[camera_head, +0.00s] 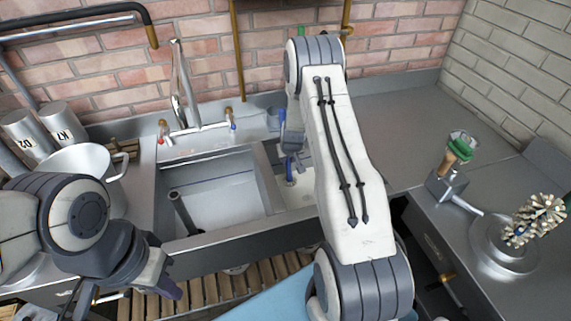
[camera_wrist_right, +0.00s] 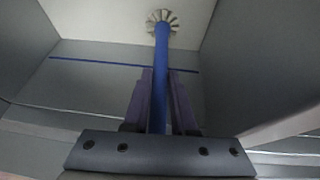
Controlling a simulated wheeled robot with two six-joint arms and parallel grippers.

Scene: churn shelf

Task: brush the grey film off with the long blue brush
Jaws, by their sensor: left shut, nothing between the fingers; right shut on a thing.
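The long blue brush (camera_head: 289,172) hangs down into the narrow right-hand sink basin (camera_head: 306,197), partly hidden by my right arm. My right gripper (camera_head: 291,143) is shut on its blue handle. In the right wrist view the handle (camera_wrist_right: 161,60) runs away between the fingers to a round pale bristle head (camera_wrist_right: 162,20) over the light basin floor (camera_wrist_right: 110,15). Whether the bristles touch is not clear. A blue line (camera_wrist_right: 100,62) crosses the grey basin wall (camera_wrist_right: 100,95); I cannot clearly tell the grey film from the wall. My left gripper (camera_head: 172,290) is shut and empty, front left.
The larger basin (camera_head: 220,190) holds an upright dark pipe. A tap (camera_head: 182,90) stands behind it. Metal canisters (camera_head: 62,120) and a pot (camera_head: 80,162) are at left. A green-topped item (camera_head: 459,146) and a bristly brush (camera_head: 535,219) stand at right. The back-right counter is clear.

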